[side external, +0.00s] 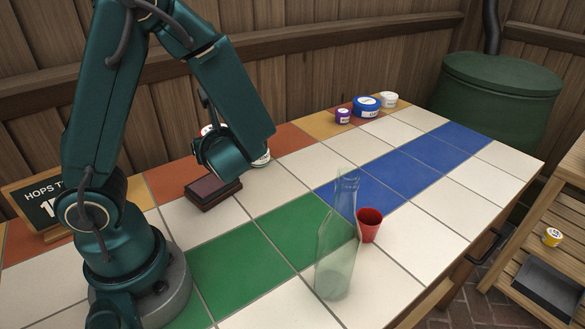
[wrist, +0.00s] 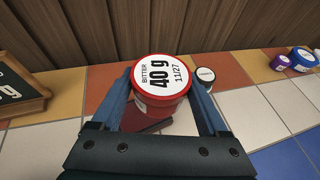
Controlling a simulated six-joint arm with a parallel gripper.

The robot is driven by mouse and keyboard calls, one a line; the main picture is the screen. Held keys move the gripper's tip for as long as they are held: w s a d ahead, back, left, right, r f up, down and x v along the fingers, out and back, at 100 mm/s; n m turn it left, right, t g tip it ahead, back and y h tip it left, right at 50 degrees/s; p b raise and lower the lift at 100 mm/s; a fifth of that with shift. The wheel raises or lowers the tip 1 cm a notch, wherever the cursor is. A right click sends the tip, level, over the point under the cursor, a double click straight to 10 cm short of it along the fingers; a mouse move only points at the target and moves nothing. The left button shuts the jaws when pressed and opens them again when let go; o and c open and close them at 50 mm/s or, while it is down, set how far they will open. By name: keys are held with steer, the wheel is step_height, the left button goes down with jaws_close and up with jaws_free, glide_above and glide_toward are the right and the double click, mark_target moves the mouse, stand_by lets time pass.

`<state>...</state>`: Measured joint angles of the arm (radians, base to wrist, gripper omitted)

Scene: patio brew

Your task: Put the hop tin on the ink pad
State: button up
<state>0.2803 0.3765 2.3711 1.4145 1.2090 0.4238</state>
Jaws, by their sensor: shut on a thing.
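The hop tin (wrist: 161,83) is red with a white lid reading "BITTER 40 g 11/27". In the wrist view it sits between the two blue fingers of my gripper (wrist: 164,95), which is shut on it. The ink pad (side external: 213,193) is a dark reddish block on the tiles, just below my gripper in the side view. Part of the pad (wrist: 148,125) shows under the tin in the wrist view. My arm hides most of the tin in the side view, and I cannot tell how large any gap to the pad is.
A small white jar with a dark rim (wrist: 205,76) stands right of the tin. Purple (side external: 343,116), blue (side external: 366,106) and white (side external: 389,99) tubs stand at the back. A glass bottle (side external: 336,255) and red cup (side external: 369,226) stand in front. A chalkboard sign (side external: 37,205) is at left.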

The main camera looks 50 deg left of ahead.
mark_target(212, 183)
steer(key=shift+s+a+n+g, duration=0.8)
steer(key=shift+s+a+g, duration=0.1)
steer(key=shift+s+g, duration=0.1)
steer(key=shift+s+a+f, duration=0.1)
steer(key=shift+a+f, duration=0.05)
steer(key=shift+f, duration=3.85)
steer(key=shift+f, duration=0.15)
steer(key=o, duration=1.2)
steer(key=shift+o, duration=0.2)
